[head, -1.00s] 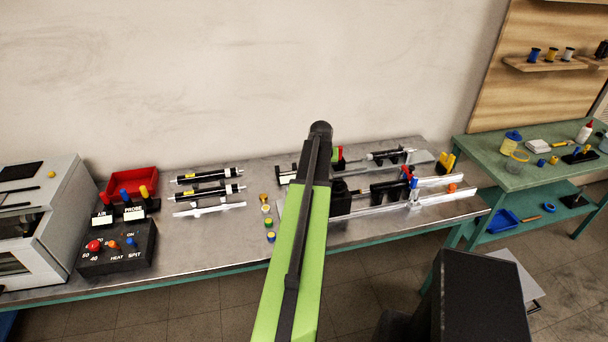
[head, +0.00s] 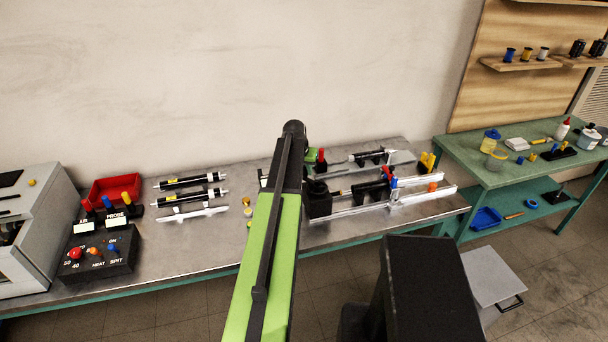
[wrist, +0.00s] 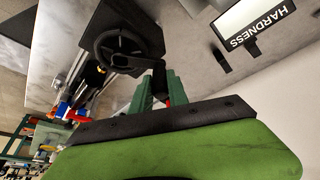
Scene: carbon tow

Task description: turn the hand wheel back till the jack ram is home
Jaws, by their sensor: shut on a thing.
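The hand wheel (wrist: 120,48) is a black spoked ring on a dark square block in the wrist view. In the head view its black block (head: 319,205) stands on the bench, right of my arm. My gripper (wrist: 155,97) has green fingers, shut on a dark upright handle (wrist: 158,76) at the wheel's rim; a bit of red shows beside them. The fingers partly hide the grip. In the head view my arm covers most of the gripper. A black jack cylinder (head: 370,190) lies right of the block, with a short bright rod, seemingly the ram (head: 340,192), between them.
A metal rail (head: 425,195) runs along the bench front on the right. Red and blue pegs stand near the jack. Black tubes (head: 190,182), a red bin (head: 115,187) and a control box (head: 97,252) are on the left.

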